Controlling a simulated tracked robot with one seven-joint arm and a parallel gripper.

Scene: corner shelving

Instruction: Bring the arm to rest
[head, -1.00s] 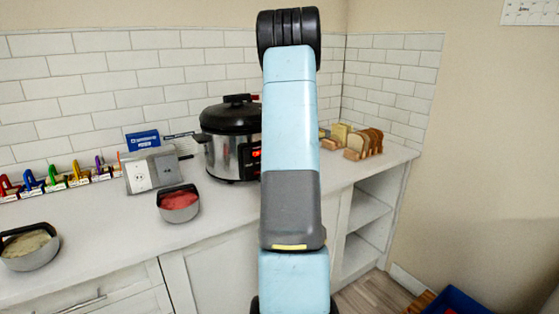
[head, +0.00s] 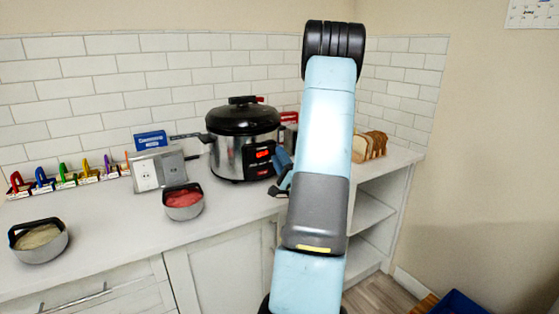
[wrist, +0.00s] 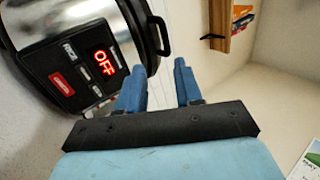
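My arm (head: 325,140) stands raised in front of the counter in the head view, tilted slightly with its top to the right. My gripper (wrist: 159,65) shows two blue fingers apart with nothing between them in the wrist view. In the head view, part of my gripper (head: 284,168) shows left of the arm, beside the cooker's front; the arm hides the rest. The silver and black cooker (head: 243,140) stands on the counter, and its panel (wrist: 92,65) reads OFF in the wrist view.
A bowl with red contents (head: 183,203) and a bowl with pale contents (head: 38,241) sit on the counter (head: 110,235). A grey outlet box (head: 158,170) and several colored clips (head: 65,176) stand behind. Bread slices (head: 372,145) stand at the right. A blue bin (head: 455,304) is on the floor.

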